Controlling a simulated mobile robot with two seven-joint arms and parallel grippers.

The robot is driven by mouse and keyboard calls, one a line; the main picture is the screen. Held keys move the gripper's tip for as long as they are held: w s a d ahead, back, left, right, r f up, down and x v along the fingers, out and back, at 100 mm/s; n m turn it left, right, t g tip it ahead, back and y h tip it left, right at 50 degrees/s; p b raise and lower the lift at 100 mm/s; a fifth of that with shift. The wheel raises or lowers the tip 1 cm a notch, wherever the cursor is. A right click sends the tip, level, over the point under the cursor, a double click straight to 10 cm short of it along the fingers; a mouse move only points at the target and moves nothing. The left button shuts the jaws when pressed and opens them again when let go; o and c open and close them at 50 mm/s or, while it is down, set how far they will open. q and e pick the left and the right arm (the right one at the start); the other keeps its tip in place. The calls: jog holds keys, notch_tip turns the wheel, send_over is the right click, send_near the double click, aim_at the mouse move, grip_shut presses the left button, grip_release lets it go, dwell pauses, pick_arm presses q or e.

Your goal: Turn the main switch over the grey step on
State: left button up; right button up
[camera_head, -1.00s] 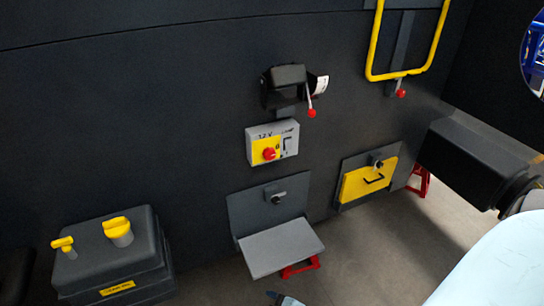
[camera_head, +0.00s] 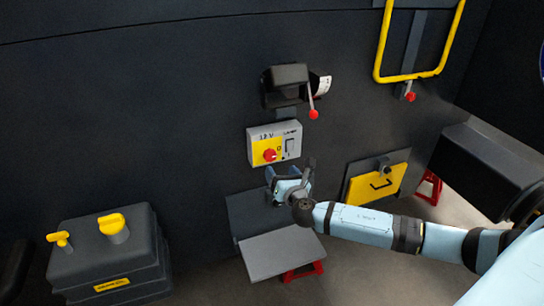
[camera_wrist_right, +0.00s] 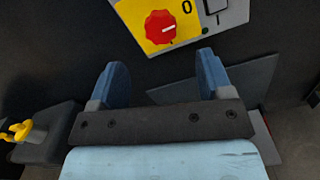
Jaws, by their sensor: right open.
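The main switch (camera_head: 269,155) is a red knob on a yellow plate of the grey 12 V box (camera_head: 289,145), above the grey step (camera_head: 281,251). In the right wrist view the red knob (camera_wrist_right: 160,27) has a white mark that lies nearly level, with a "0" to its right. My right gripper (camera_head: 289,170) is just below the box, in front of the panel above the step. Its two blue fingers (camera_wrist_right: 160,80) are apart with nothing between them, and the knob is beyond their tips. My left gripper is not in view.
A lever with a red ball (camera_head: 313,114) is above the box. A yellow flap (camera_head: 378,182) is to the right, and a yellow rail (camera_head: 413,77) is at the upper right. A dark tank with yellow caps (camera_head: 110,250) stands at the lower left.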

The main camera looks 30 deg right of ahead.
aim_at(271, 157)
jog(key=x, duration=0.8)
jog(key=shift+w+p, duration=0.25)
jog(key=shift+p, duration=0.15)
jog(key=shift+f, duration=0.1)
jog(key=c, duration=0.9)
